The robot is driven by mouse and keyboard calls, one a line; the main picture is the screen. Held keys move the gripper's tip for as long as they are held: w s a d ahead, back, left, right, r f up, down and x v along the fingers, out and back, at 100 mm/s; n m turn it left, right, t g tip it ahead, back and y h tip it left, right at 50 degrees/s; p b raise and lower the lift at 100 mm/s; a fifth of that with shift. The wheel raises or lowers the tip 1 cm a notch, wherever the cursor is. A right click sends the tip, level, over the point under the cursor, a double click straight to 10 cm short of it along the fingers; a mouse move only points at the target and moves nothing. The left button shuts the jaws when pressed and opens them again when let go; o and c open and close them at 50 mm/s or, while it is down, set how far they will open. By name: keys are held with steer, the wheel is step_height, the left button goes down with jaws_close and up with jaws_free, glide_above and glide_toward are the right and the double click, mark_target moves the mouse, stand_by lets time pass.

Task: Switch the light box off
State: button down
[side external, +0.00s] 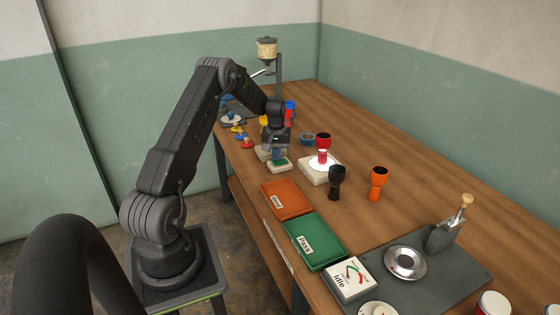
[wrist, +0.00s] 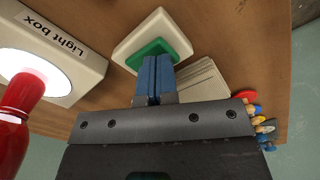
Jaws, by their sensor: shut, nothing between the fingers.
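The light box (side external: 312,177) is a cream block with a glowing white disc, lit now; its label side (wrist: 62,62) shows in the wrist view. A red goblet drum (side external: 322,157) stands on the disc and shows at the left of the wrist view (wrist: 14,112). Beside the box is a switch with a green rocker (wrist: 146,50) on a cream base (wrist: 176,36); it also shows in the side view (side external: 279,165). My gripper (wrist: 154,62) is shut and empty, its blue fingertips at the green rocker's edge. I cannot tell whether they touch it.
A black drum (side external: 336,183) and an orange drum (side external: 378,183) stand right of the light box. An orange tray (side external: 287,200) and a green tray (side external: 314,242) lie along the near edge. Pale flat pieces (wrist: 205,82) lie beside the switch, with small coloured pieces (side external: 241,136) beyond.

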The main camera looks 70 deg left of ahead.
steer(key=shift+f, duration=0.55)
steer(key=shift+r, duration=0.1)
steer(key=shift+r, duration=3.45)
steer(key=d+r+m+t+y, duration=0.1)
steer(key=d+r+m, duration=0.2)
steer(key=d+r, duration=0.7)
steer(key=d+r+m+t, duration=0.1)
steer(key=d+r+m, duration=0.1)
steer(key=d+r, duration=0.75)
steer(key=s+d+m+t+h, duration=0.1)
steer(key=s+d+m+t, duration=0.2)
steer(key=s+d, duration=1.6)
steer(key=d+m, duration=0.3)
steer(key=m, duration=0.1)
steer(key=shift+s+r+t, duration=0.15)
steer(key=shift+s+t, duration=0.05)
steer(key=shift+t, duration=0.1)
